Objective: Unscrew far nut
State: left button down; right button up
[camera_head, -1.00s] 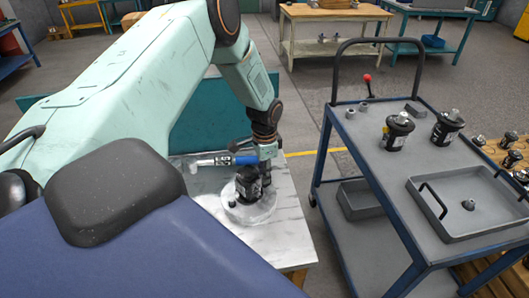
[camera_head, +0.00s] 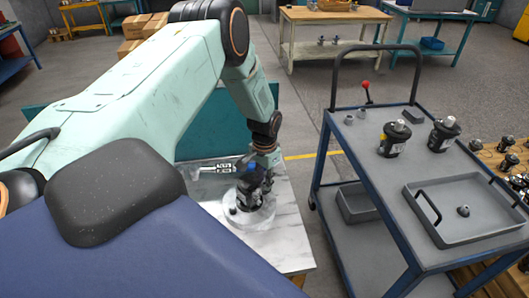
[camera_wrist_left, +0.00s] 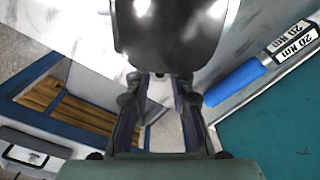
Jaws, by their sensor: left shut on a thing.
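In the head view a dark hydraulic motor (camera_head: 248,199) stands on a clear round base (camera_head: 262,217) on the marble-topped table. My left gripper (camera_head: 261,178) is low over the motor and covers much of it. In the left wrist view a large dark rounded body (camera_wrist_left: 168,38) fills the top middle, and my left gripper's fingers (camera_wrist_left: 157,95) reach up to it. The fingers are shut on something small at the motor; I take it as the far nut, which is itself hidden. My right gripper is not in view.
A torque wrench (camera_head: 213,168) lies behind the motor; its blue handle (camera_wrist_left: 236,83) shows in the wrist view. A blue-framed cart (camera_head: 393,185) on the right holds two motors (camera_head: 395,139), a grey tray (camera_head: 462,236) and small parts. Floor separates table and cart.

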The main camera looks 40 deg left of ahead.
pick_arm(q)
jog(key=n+p, duration=0.1)
jog(key=n, duration=0.2)
jog(key=shift+r+p, duration=0.15)
jog(key=shift+p, duration=0.15)
jog(key=shift+n, duration=0.5)
jog(key=c, duration=1.4)
grip_release()
jog(key=shift+c, duration=0.2)
